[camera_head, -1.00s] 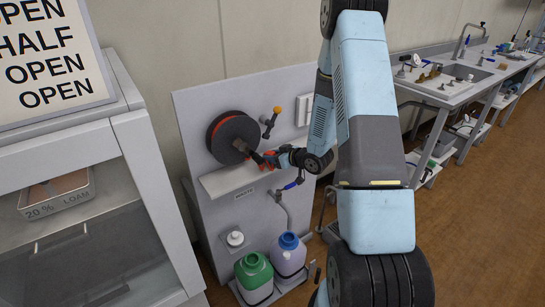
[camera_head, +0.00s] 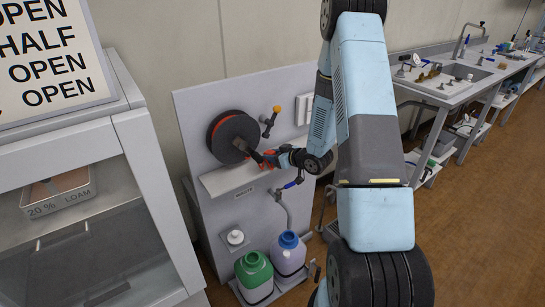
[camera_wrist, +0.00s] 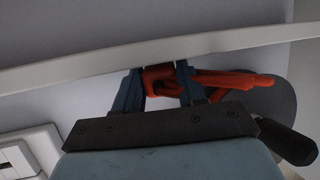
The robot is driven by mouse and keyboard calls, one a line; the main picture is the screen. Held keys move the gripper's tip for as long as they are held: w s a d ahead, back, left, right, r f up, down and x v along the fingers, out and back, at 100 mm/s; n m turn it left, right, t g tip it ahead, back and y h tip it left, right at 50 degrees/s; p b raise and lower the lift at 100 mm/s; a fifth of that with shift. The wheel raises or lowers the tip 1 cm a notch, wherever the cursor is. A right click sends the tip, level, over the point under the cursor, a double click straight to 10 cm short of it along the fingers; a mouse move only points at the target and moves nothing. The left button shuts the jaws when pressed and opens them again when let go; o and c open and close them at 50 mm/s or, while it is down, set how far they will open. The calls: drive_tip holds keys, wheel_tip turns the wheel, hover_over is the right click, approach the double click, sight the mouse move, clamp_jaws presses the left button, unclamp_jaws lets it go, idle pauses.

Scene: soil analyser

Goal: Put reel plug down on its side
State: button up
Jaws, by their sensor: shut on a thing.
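In the wrist view my gripper (camera_wrist: 160,92) is shut on a red-orange piece, the reel plug (camera_wrist: 225,82). In the head view my gripper (camera_head: 272,159) is in front of the panel, just above the narrow shelf and right of the dark reel (camera_head: 222,136). Only a little red shows there, and I cannot tell whether the plug touches the shelf.
The white shelf (camera_head: 222,183) juts from the grey panel (camera_head: 203,104). An orange-tipped lever (camera_head: 270,120) is above my gripper. A green container (camera_head: 254,272) and a blue-capped container (camera_head: 288,256) stand below. A cabinet (camera_head: 140,150) is at left.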

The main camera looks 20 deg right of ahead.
drive_tip(key=o, duration=1.3)
drive_tip(key=shift+s+a+f, duration=0.1)
drive_tip(key=shift+s+f, duration=0.3)
drive_tip(key=shift+f, duration=0.35)
drive_tip(key=shift+c, duration=0.2)
drive_tip(key=shift+s+d+r, duration=0.15)
drive_tip(key=shift+s+d, duration=0.2)
drive_tip(key=w+r+v, duration=0.1)
drive_tip(key=v, duration=1.2)
wheel_tip(320, 180, up, 20)
drive_tip(key=s+d+m+g+h, duration=0.2)
drive_tip(key=s+m+h, duration=0.15)
drive_tip(key=h, duration=0.55)
drive_tip(key=s+a+r+m+g, duration=0.1)
drive_tip(key=s+a+r, duration=0.2)
drive_tip(key=s, duration=0.4)
drive_tip(key=s+a+r+m+g+y, duration=0.1)
drive_tip(key=s+a+r, duration=0.2)
drive_tip(key=s, duration=0.5)
drive_tip(key=s+a+r+m+g, duration=0.1)
drive_tip(key=s+a+r, duration=0.3)
drive_tip(key=s, duration=0.3)
drive_tip(key=shift+s+r+g+y, duration=0.2)
drive_tip(key=shift+s+g+y, duration=0.1)
drive_tip(key=shift+g, duration=0.1)
